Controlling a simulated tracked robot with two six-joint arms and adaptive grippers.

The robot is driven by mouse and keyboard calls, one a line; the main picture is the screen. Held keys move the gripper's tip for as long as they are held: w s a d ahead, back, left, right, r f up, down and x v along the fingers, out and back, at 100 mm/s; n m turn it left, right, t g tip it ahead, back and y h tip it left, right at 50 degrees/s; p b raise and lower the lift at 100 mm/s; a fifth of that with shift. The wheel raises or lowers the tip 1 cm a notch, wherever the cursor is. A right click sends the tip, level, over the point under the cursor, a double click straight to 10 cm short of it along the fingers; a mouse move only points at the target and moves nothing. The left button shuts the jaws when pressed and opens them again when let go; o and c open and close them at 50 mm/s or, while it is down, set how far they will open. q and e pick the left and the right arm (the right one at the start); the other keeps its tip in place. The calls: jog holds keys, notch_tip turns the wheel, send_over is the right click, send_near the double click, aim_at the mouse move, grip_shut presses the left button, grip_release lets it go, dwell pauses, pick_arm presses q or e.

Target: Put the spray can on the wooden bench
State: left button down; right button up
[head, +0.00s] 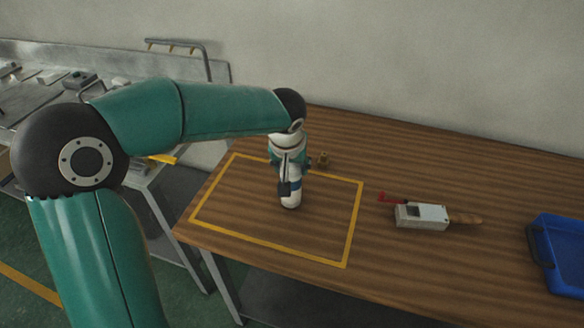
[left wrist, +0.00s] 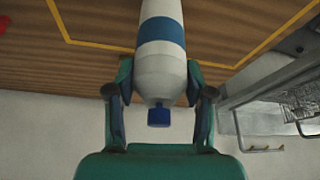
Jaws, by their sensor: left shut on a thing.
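The spray can is white with a blue band and a blue cap. In the left wrist view the spray can (left wrist: 162,65) sits between the fingers of my left gripper (left wrist: 160,88), which is shut on it. In the head view the can (head: 290,198) is partly hidden behind my left gripper (head: 290,170). It looks upright inside the yellow outlined rectangle on the wooden bench (head: 420,270). I cannot tell whether its base touches the wood. My right gripper is not in view.
A white and grey device (head: 422,216) with a red part lies right of the yellow outline (head: 347,240). A blue tray (head: 560,258) is at the right edge. A metal table (head: 140,180) is at the left.

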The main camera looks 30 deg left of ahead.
pick_arm(q)
jog(key=shift+f, duration=0.4)
jog(key=shift+f, duration=0.1)
jog(key=shift+c, duration=2.2)
grip_release()
jog(key=v, duration=1.2)
jog(key=shift+d, duration=0.15)
